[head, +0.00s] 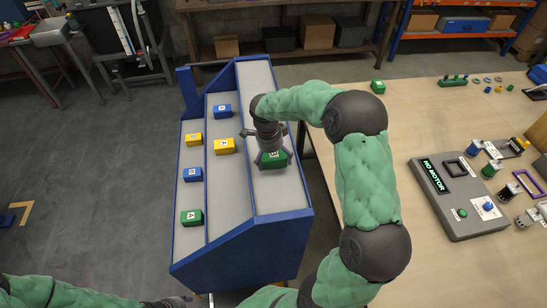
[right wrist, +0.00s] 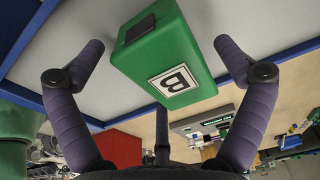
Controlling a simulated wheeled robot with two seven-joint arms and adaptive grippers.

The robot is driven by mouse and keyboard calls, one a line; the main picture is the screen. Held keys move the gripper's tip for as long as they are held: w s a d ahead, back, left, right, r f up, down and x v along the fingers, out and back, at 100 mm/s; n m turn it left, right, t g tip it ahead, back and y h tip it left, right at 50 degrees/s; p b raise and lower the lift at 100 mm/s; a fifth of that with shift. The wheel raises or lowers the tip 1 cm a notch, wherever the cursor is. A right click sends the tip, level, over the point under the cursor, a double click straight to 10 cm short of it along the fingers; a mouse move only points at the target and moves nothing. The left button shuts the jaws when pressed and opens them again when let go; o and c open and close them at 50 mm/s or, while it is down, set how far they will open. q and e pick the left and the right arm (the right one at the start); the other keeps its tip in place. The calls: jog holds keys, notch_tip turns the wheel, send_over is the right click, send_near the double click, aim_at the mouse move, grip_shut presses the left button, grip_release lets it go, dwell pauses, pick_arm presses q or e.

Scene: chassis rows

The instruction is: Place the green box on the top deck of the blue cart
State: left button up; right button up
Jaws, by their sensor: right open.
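The blue cart (head: 250,240) has stepped grey decks; the rightmost deck (head: 258,85) looks highest. A green box (head: 274,160) with a white letter label is at this top deck, below my right gripper (head: 268,158). In the right wrist view, the green box (right wrist: 160,50) shows between the spread fingers of the open right gripper (right wrist: 160,47), with gaps on both sides. Whether its underside rests flat on the deck is hidden. Another green box (head: 191,217) sits on the lowest deck. My left gripper (head: 172,301) shows only partly at the bottom edge.
Yellow boxes (head: 224,146) and blue boxes (head: 222,111) stand on the lower decks. The floor left of the cart is mostly clear.

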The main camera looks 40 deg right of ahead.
aim_at(269, 157)
jog(key=shift+r, duration=0.2)
notch_tip(269, 157, up, 12)
jog(key=a+p, duration=0.1)
jog(key=shift+w+a, duration=0.15)
jog(key=shift+w, duration=0.2)
